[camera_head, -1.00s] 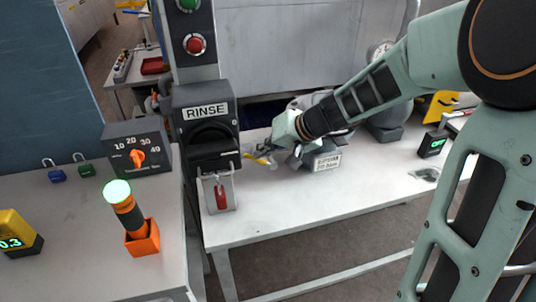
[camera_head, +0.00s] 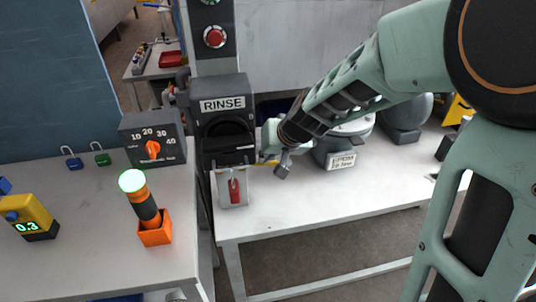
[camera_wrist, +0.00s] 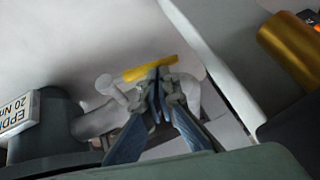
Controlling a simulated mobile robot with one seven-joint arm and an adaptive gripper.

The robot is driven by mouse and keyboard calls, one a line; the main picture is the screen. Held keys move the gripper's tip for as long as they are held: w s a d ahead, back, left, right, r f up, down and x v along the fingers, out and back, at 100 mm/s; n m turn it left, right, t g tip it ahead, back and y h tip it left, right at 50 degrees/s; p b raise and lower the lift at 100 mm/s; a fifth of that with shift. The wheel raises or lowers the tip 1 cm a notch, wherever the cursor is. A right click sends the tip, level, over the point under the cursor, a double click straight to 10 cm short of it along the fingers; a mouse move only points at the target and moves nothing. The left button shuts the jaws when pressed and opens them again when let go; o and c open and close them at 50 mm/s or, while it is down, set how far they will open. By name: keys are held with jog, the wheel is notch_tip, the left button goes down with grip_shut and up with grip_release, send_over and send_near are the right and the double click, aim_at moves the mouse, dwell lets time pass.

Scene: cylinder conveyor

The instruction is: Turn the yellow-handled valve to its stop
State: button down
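The valve's yellow handle (camera_wrist: 148,69) lies just beyond my fingertips in the wrist view, slightly tilted, with a pale grey pipe body (camera_wrist: 112,92) beside and below it. My gripper (camera_wrist: 158,88) has its fingertips close together at the middle of the handle. They look shut, overlapping the handle in the picture; I cannot tell whether they touch it. In the head view a little yellow (camera_head: 267,161) shows beside my gripper (camera_head: 270,155), just right of the RINSE switch box; my wrist hides most of the valve.
A grey labelled housing (camera_head: 341,161) stands close right. The white bench (camera_head: 300,214) is clear in front. A gold cylinder (camera_wrist: 290,50) shows at right in the wrist view.

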jog(key=shift+s+a+f, duration=0.1)
jog(key=shift+a+f, duration=0.15)
dwell(0.3)
jog(key=shift+r, duration=0.15)
